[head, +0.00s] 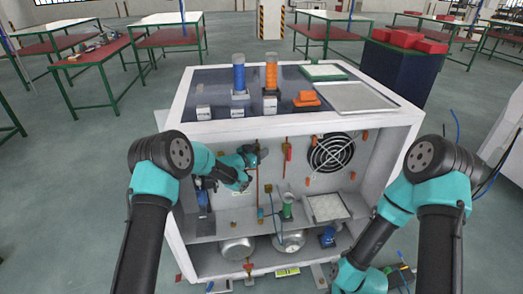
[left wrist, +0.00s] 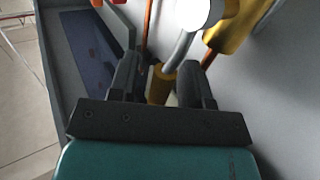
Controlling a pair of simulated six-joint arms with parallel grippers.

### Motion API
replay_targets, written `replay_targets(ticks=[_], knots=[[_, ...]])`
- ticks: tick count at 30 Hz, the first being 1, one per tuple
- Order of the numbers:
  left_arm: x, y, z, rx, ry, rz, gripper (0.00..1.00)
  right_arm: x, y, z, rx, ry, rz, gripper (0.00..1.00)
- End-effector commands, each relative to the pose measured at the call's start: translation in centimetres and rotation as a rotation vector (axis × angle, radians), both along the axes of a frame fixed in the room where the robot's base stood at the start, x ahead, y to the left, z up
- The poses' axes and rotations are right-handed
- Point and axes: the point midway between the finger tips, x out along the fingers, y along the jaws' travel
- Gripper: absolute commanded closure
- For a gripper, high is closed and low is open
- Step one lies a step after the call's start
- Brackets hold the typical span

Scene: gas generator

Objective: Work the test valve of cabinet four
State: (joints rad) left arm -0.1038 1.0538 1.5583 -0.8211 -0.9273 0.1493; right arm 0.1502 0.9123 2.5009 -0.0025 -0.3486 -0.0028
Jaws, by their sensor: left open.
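The open-fronted cabinet (head: 292,128) stands in the middle of the head view. Thin orange pipes with small fittings (head: 288,152) run down its inner back wall; which is the test valve I cannot tell. My left gripper (head: 259,153) is inside the cabinet's upper left, close to a pipe. In the left wrist view, its fingers (left wrist: 160,80) are apart, with a yellow fitting (left wrist: 158,86) and a grey bent tube (left wrist: 181,48) showing between them. Contact cannot be told. Past them is a white round end (left wrist: 203,12) on a yellow body (left wrist: 236,28). My right gripper (head: 402,278) is low at right, its jaws unclear.
A black round fan grille (head: 331,153) is on the back wall. A grey tray (head: 326,208) and a green-based part (head: 287,208) sit on the shelf, with metal cylinders (head: 236,248) below. Blue (head: 239,75) and orange (head: 271,74) cylinders stand on top.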

Motion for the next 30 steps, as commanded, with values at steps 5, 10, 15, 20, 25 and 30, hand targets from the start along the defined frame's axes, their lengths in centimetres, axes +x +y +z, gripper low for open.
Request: replay_targets(ticks=[5,10,15,20,25,30], knots=[[0.61,-0.61,-0.02,-0.001,0.000,0.000,0.56,0.00,0.00,0.00,0.000,0.000,0.000,0.57],[0.64,-0.63,0.00,-0.001,0.001,0.001,0.56,0.00,0.00,0.00,0.000,0.000,0.000,0.57],[0.64,-0.61,0.01,-0.001,0.000,0.001,0.64,0.00,0.00,0.00,0.000,0.000,0.000,0.57],[0.64,-0.61,0.01,-0.001,0.000,0.001,0.80,0.00,0.00,0.00,0.000,0.000,0.000,0.57],[0.63,-0.60,0.01,-0.001,0.000,0.000,0.96,0.00,0.00,0.00,0.000,0.000,0.000,0.57],[0.63,-0.60,0.02,-0.001,0.000,0.000,1.00,0.00,0.00,0.00,0.000,0.000,0.000,0.57]])
